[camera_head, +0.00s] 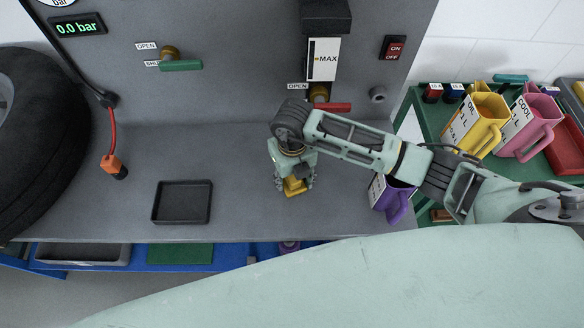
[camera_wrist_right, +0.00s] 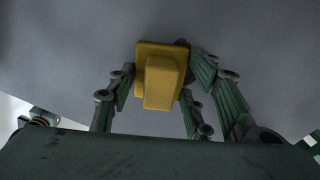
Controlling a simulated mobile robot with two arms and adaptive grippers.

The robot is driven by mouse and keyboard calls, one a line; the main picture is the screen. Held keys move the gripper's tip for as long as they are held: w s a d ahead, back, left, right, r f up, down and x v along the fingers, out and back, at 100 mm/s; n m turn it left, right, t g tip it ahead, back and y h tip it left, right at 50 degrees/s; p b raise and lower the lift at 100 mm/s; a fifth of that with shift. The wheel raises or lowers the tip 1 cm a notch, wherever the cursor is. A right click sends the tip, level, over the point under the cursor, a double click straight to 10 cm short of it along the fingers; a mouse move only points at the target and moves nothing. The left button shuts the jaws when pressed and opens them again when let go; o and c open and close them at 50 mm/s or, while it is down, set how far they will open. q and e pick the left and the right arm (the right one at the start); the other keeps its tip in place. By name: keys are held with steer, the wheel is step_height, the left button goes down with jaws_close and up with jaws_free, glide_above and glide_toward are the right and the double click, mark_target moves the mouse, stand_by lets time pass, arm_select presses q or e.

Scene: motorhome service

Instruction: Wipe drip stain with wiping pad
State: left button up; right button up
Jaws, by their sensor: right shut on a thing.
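The yellow wiping pad (camera_head: 295,188) is at the grey bench top (camera_head: 245,205), right of its middle. My right gripper (camera_head: 294,181) points down over the pad and is shut on it. In the right wrist view the pad (camera_wrist_right: 163,82) shows as a yellow block on a wider yellow base, between the two green fingers. The pad's base is at or very near the grey surface; I cannot tell whether it touches. I cannot make out a drip stain; the pad, gripper or arm may hide it. My left gripper is not in view.
A black tray (camera_head: 182,202) lies left of the pad. A purple jug (camera_head: 396,204) stands to its right, partly behind my arm. Behind are a green-handled valve (camera_head: 181,65) and a red-handled valve (camera_head: 333,107). A tyre (camera_head: 38,140) stands at left; yellow (camera_head: 474,125) and pink (camera_head: 526,125) jugs at right.

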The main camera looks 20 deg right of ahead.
mark_target(300, 192)
steer(key=shift+s+a+f+p, duration=0.1)
steer(key=shift+s+a+p, duration=0.1)
steer(key=shift+s, duration=0.45)
steer(key=shift+s+a+r+p, duration=0.15)
steer(key=shift+s+p, duration=0.1)
steer(key=shift+s, duration=0.4)
steer(key=shift+s+a+f+p, duration=0.15)
steer(key=shift+s+p, duration=0.05)
steer(key=shift+s, duration=0.45)
steer(key=shift+s+d, duration=0.15)
steer(key=shift+d, duration=0.6)
steer(key=shift+w+d, duration=0.25)
steer(key=shift+w, duration=0.15)
steer(key=shift+w+d+b, duration=0.2)
steer(key=shift+w+b, duration=0.25)
steer(key=shift+w, duration=0.3)
steer(key=shift+w+d+b, duration=0.15)
steer(key=shift+w+b, duration=0.25)
steer(key=shift+w, duration=0.35)
steer(key=shift+w+d+f+b, duration=0.1)
steer(key=shift+w+d+b, duration=0.1)
steer(key=shift+w+b, duration=0.45)
steer(key=shift+w+d+b, duration=0.2)
steer(key=shift+w+b, duration=0.25)
steer(key=shift+w, duration=0.3)
steer(key=shift+w+d, duration=0.15)
steer(key=shift+w, duration=0.2)
